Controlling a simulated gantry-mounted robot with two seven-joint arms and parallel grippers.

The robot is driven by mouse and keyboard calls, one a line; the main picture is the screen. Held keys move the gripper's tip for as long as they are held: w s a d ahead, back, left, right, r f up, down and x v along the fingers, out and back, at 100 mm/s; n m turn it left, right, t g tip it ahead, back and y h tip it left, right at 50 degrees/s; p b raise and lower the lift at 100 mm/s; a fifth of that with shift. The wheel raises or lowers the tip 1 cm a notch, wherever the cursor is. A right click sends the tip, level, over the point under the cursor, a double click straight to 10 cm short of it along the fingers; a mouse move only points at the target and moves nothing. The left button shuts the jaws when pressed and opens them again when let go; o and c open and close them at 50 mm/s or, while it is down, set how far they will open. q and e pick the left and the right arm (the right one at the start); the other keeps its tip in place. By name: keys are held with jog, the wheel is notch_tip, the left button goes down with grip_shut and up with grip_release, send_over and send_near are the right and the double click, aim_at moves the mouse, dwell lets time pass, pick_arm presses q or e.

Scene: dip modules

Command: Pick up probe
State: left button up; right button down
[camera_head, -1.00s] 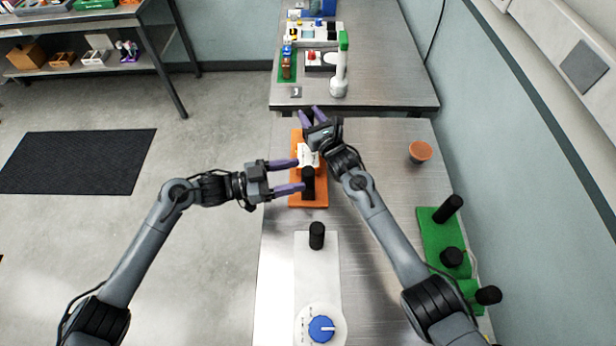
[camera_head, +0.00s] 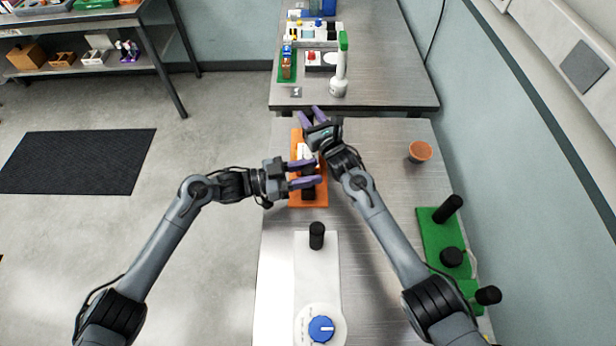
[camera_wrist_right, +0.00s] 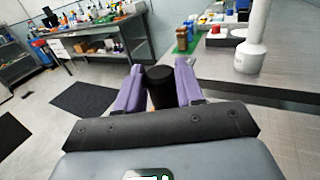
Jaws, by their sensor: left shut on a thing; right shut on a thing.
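An orange board (camera_head: 309,201) lies on the near metal bench with a white label and black upright handles near its far and near ends. My left gripper (camera_head: 316,174) is shut on the near black handle (camera_head: 308,192), with its purple fingers on either side. My right gripper (camera_head: 311,111) is shut on the far black handle, which shows between its purple fingers in the right wrist view (camera_wrist_right: 160,85). The board's middle is partly hidden by the grippers. I cannot tell which part is the probe.
A white board (camera_head: 318,268) with a black post and blue knob lies nearer on the bench. A green board (camera_head: 433,232) with black knobs is at right. An orange-brown round pot (camera_head: 420,151) stands at right. The far bench (camera_head: 385,85) holds a white-and-green upright device (camera_head: 341,70).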

pick_arm(q)
jog(key=shift+r, duration=0.1)
notch_tip(320, 180, up, 10)
jog(key=shift+f, duration=0.1)
dwell(0.6)
pick_arm(e)
jog(key=c, duration=0.6)
grip_release()
pick_arm(q)
jog(key=shift+r+p, duration=2.85)
jog(key=shift+p, duration=0.05)
pick_arm(e)
jog(key=shift+r, duration=3.75)
pick_arm(q)
jog(key=shift+r, duration=0.1)
